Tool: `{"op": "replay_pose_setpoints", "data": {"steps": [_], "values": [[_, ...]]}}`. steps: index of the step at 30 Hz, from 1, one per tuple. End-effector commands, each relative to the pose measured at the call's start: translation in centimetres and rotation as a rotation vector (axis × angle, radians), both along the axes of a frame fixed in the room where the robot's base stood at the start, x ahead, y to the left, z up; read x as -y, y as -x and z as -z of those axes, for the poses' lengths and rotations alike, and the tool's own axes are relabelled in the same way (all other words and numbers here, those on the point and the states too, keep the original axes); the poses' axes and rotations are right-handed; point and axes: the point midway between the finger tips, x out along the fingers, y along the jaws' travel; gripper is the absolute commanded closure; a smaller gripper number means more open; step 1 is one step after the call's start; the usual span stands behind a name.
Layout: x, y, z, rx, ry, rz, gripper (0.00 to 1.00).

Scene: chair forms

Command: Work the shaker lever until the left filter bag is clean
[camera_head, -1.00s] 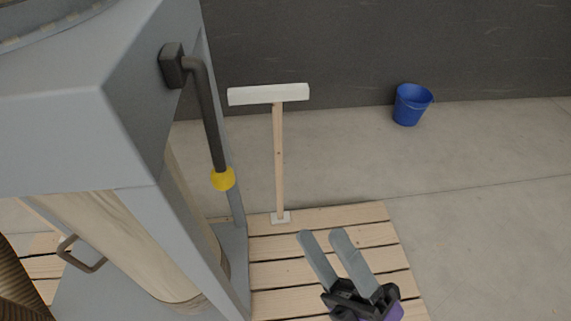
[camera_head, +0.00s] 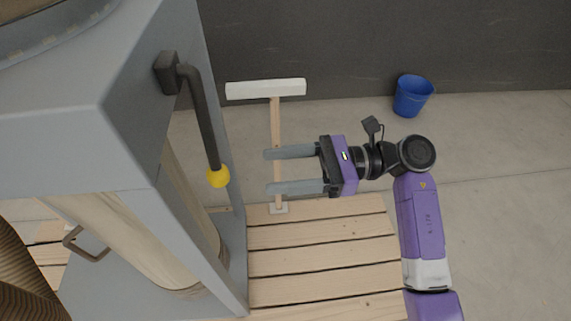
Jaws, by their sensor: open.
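The shaker lever (camera_head: 203,115) is a dark bent bar with a yellow knob (camera_head: 218,177) at its lower end. It hangs from a dark pivot block on the side of the grey filter housing (camera_head: 130,90). A pale filter bag (camera_head: 135,235) shows inside the frame below the housing; its upper part is hidden, and I cannot tell how clean it is. My gripper (camera_head: 268,171) is open and empty. Its two grey fingers point left toward the yellow knob, and a gap separates them from it.
A T-shaped wooden stand with a white top bar (camera_head: 265,89) stands behind my fingers. A wooden slatted pallet (camera_head: 320,262) lies on the floor right of the frame. A blue bucket (camera_head: 412,96) stands by the dark wall. A brown ribbed hose (camera_head: 30,275) is at lower left.

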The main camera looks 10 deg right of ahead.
Motion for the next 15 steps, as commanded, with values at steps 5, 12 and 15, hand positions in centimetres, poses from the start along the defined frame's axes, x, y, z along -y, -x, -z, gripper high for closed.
{"op": "replay_pose_setpoints", "data": {"steps": [5,12,15], "values": [[-2.9,0.0,-0.5,-0.004,-0.002,-0.003,0.42],[-7.2,-0.1,0.3,-0.001,-0.002,-0.002,0.42],[-8.7,-0.2,0.2,-0.002,-0.003,-0.001,0.42]]}}
